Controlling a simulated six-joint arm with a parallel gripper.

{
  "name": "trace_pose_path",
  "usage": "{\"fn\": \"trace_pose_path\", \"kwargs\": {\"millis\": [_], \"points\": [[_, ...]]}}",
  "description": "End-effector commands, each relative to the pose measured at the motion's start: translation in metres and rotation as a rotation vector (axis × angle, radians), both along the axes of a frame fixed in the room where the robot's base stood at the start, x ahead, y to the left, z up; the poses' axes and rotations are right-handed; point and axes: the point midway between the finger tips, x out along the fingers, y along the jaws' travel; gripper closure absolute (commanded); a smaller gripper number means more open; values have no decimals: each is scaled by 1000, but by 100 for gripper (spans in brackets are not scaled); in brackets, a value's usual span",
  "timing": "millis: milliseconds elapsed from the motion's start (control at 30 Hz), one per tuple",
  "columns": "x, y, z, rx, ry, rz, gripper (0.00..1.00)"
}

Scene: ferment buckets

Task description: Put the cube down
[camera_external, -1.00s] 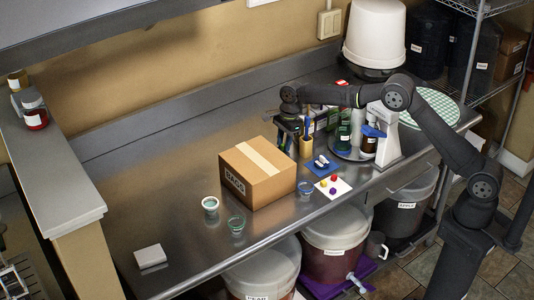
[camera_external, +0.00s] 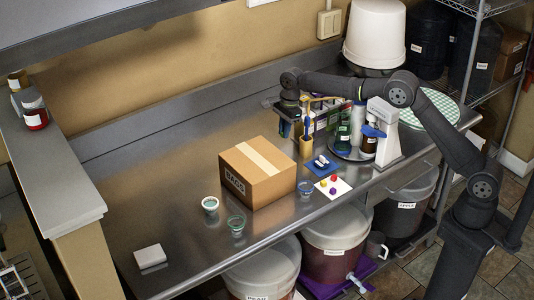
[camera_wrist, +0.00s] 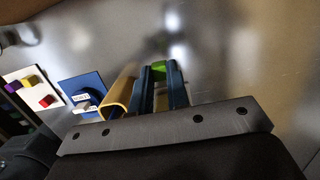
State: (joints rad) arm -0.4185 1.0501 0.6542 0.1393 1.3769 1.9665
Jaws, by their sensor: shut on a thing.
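A green cube (camera_wrist: 159,70) sits between the tips of my gripper (camera_wrist: 161,74) in the wrist view; the jaws are shut on it. In the external view my gripper (camera_external: 287,126) hangs over the back part of the steel counter, behind the cardboard box, and the cube cannot be made out there. In the wrist view, bare metal counter shows beyond the fingertips. How high the cube is above the counter is hard to tell.
A tan holder (camera_external: 305,149) stands close to my gripper's right. A cardboard box (camera_external: 257,178), a blue tile (camera_external: 322,168) and a white card (camera_external: 342,184) with small coloured cubes are nearer the front. Bottles crowd the right. The counter's left and middle (camera_external: 150,190) are mostly clear.

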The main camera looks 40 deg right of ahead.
Motion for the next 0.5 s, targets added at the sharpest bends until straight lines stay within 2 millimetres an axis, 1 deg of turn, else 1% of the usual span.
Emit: {"fn": "trace_pose_path", "kwargs": {"millis": [33, 300, 400, 500], "points": [[0, 0, 12, 1, -3, 1, 100], [1, 0, 75, 2, -3, 0, 100], [0, 0, 96, 1, -2, 0, 100], [1, 0, 110, 1, -1, 0, 100]]}}
